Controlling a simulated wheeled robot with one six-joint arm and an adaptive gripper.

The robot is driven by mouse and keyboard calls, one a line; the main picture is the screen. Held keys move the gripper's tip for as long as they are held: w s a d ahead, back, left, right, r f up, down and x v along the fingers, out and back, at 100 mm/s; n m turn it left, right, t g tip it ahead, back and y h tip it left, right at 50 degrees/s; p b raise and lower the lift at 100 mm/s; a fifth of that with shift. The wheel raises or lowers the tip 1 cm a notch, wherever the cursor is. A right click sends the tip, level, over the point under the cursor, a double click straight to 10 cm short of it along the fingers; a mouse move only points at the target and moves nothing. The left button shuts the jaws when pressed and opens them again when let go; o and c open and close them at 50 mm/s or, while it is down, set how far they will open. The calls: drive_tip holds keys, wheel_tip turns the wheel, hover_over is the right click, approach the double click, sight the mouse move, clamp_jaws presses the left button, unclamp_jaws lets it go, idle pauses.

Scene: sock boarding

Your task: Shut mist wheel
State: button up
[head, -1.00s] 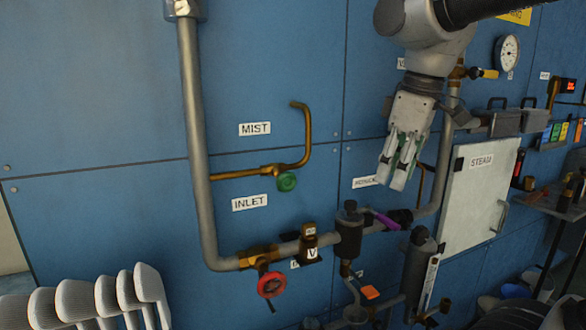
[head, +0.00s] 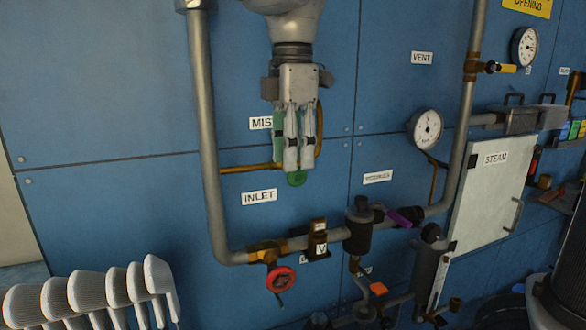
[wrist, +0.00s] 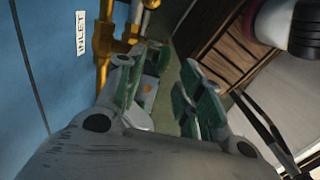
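The green mist wheel (head: 297,179) sits on a thin brass pipe (head: 245,168) below the MIST label (head: 260,123). Its lower edge shows; the rest is hidden behind my gripper. My gripper (head: 299,168) points down in front of the wheel and the curved brass pipe. A gap shows between its fingers in the wrist view (wrist: 160,88), so it is open. I see no clear grip on the wheel, and I cannot tell whether the fingertips touch it.
A red wheel (head: 280,279) hangs on the lower pipe, under the INLET label (head: 259,197). A large grey pipe (head: 206,130) runs down at the left. Pale ribbed forms (head: 90,290) stand at lower left. A gauge (head: 426,128) and the STEAM door (head: 490,200) are at right.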

sight(296, 176)
drive_tip(key=shift+f, duration=1.7)
clamp_jaws()
drive_tip(key=shift+w+d+y, duration=0.1)
drive_tip(key=shift+d+y, duration=0.15)
drive_tip(key=shift+y, duration=0.45)
drive_tip(key=shift+r+g+y, duration=0.1)
drive_tip(key=shift+g+y, duration=0.3)
drive_tip(key=shift+y, duration=0.4)
unclamp_jaws()
